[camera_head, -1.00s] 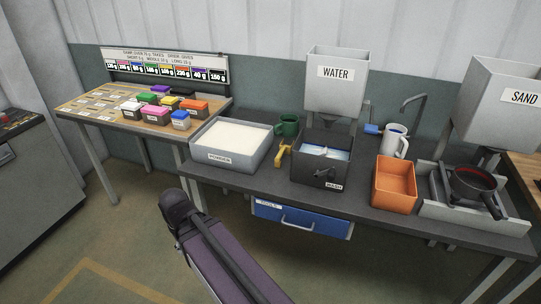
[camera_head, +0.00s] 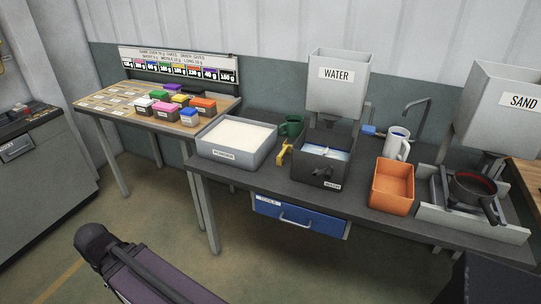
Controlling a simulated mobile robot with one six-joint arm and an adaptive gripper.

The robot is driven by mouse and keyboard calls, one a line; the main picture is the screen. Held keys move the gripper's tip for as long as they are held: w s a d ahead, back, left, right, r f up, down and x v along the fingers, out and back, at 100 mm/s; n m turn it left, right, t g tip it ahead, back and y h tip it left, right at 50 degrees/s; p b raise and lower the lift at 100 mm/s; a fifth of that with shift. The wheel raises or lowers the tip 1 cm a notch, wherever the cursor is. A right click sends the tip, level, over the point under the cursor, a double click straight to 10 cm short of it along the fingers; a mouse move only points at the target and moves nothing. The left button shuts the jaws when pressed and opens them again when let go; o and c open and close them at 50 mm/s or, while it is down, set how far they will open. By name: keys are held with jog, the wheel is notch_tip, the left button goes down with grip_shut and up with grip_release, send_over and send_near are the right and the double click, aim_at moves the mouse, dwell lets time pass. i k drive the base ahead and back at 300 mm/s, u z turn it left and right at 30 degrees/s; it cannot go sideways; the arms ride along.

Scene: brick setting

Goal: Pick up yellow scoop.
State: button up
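The yellow scoop (camera_head: 285,151) is on the dark workbench (camera_head: 262,182), in the gap between the white powder bin and the dark wash bin. It is small in view, and its exact shape is hard to tell. A purple and black link of my arm shows at the lower left, well in front of the bench. My gripper is not in view.
An orange bin (camera_head: 392,185), white jug (camera_head: 397,146) and pan (camera_head: 473,187) stand farther right. A blue drawer (camera_head: 300,220) hangs below. Floor in front is clear.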

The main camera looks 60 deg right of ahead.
aim_at(286, 148)
jog(key=u, duration=0.6)
jog(key=k, duration=1.15)
jog(key=z, duration=2.3)
jog(key=i, duration=0.2)
jog(key=u, duration=0.75)
